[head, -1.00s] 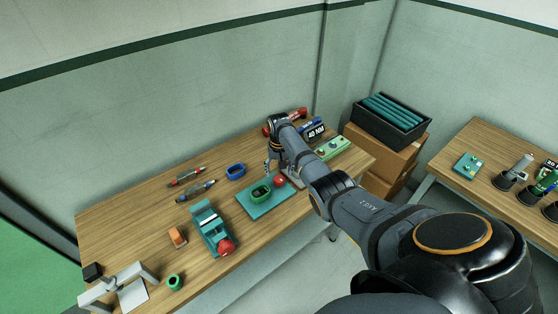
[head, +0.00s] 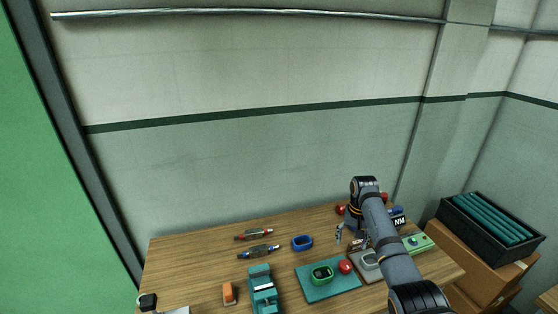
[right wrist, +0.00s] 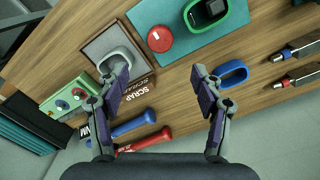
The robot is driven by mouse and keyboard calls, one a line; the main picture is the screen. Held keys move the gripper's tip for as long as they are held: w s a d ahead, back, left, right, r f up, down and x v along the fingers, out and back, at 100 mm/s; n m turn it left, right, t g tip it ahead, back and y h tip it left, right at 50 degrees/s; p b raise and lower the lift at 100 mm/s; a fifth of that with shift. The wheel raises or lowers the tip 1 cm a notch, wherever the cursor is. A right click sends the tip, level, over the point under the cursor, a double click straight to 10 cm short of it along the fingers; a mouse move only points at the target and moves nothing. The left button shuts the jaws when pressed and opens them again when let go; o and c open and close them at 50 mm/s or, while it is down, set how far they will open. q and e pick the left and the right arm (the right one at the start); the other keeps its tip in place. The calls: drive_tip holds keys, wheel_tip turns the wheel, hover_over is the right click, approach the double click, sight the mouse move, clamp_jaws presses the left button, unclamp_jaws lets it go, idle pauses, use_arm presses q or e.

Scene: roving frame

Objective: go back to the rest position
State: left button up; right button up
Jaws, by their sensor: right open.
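My right gripper (head: 339,233) is above the right part of the wooden table (head: 205,267) in the head view. In the right wrist view its two fingers (right wrist: 165,98) stand wide apart with nothing between them, and bare wood shows behind. The gripper is clear of the objects below it. My left gripper is not in view.
A teal mat (head: 312,292) holds a green ring-shaped part (head: 322,281) and a red button (head: 345,267). A blue ring (head: 302,243), two pen-like tools (head: 258,252) and a teal vise-like device (head: 262,290) lie left. A grey scrap tray (right wrist: 97,42) and green button box (right wrist: 72,97) lie near the gripper.

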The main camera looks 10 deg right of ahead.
drive_tip(key=s+a+f+n+t+h, duration=0.1)
drive_tip(key=s+a+f+n, duration=0.2)
drive_tip(key=s+a+f, duration=0.45)
drive_tip(key=s+a+r+n+t, duration=0.1)
drive_tip(key=s+a+r+n, duration=0.15)
drive_tip(key=s, duration=0.85)
drive_tip(key=s+a+r+n+t, duration=0.1)
drive_tip(key=s+a+r+t, duration=0.15)
drive_tip(key=s, duration=0.85)
wheel_tip(320, 180, down, 28)
drive_tip(key=d+g+b, duration=0.2)
drive_tip(key=b, duration=0.2)
drive_tip(key=s+d+f+g+b, duration=0.1)
drive_tip(key=s+f+b, duration=0.2)
drive_tip(key=s+f, duration=1.7)
wheel_tip(320, 180, down, 3)
drive_tip(key=shift+d+r+b, duration=0.1)
drive_tip(key=shift+d+b, duration=0.15)
drive_tip(key=shift+b, duration=0.05)
